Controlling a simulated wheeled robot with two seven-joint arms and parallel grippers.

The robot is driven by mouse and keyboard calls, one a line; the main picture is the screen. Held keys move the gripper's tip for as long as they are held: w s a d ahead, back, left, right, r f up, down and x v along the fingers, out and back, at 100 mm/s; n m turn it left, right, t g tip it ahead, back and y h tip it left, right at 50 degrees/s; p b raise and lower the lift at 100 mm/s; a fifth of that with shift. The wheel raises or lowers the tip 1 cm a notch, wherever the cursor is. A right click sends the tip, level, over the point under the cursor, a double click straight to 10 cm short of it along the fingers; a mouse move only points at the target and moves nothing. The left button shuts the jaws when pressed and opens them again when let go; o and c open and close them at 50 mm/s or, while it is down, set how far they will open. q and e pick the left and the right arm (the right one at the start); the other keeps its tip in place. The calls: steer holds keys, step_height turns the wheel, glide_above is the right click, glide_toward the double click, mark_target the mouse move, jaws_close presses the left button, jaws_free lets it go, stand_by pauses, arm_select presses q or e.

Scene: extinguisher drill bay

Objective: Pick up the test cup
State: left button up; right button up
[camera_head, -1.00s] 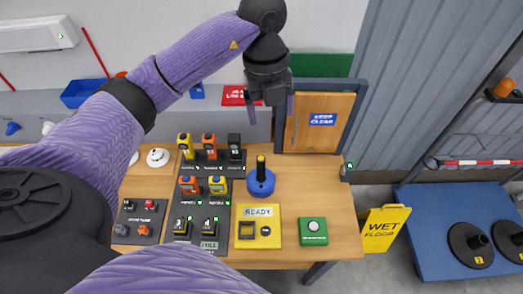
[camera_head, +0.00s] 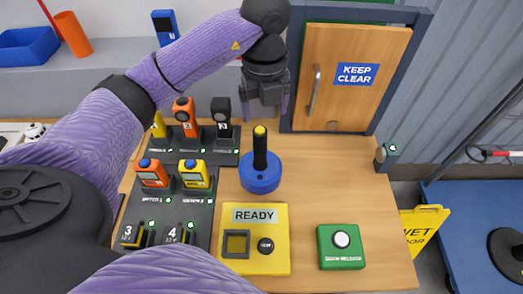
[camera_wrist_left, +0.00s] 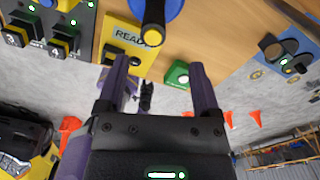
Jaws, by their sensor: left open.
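A blue round cup-like piece with an upright black handle and a yellow tip (camera_head: 260,172) stands on the wooden table; no label on it is readable, but it looks like the test cup. It also shows at the top of the left wrist view (camera_wrist_left: 153,20). My left gripper (camera_head: 267,108) is open and empty, fingers down. In the head view it appears just above the handle's tip. In the left wrist view the handle lies beyond the open fingers (camera_wrist_left: 159,65), not between them. My right gripper is in neither view.
A yellow READY panel (camera_head: 283,212) and a green button box (camera_head: 341,246) are in front of the blue piece. Dark racks with orange, yellow and black devices (camera_head: 195,173) stand left. A wooden KEEP CLEAR door (camera_head: 345,100) is behind.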

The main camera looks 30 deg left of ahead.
mark_target(260, 142)
arm_select(q)
steer(key=f, duration=0.6)
steer(key=f+b, duration=0.1)
steer(key=f, duration=0.2)
steer(key=shift+s+a+f, duration=0.3)
steer(key=shift+f, duration=0.1)
jaws_close()
stand_by(0.7)
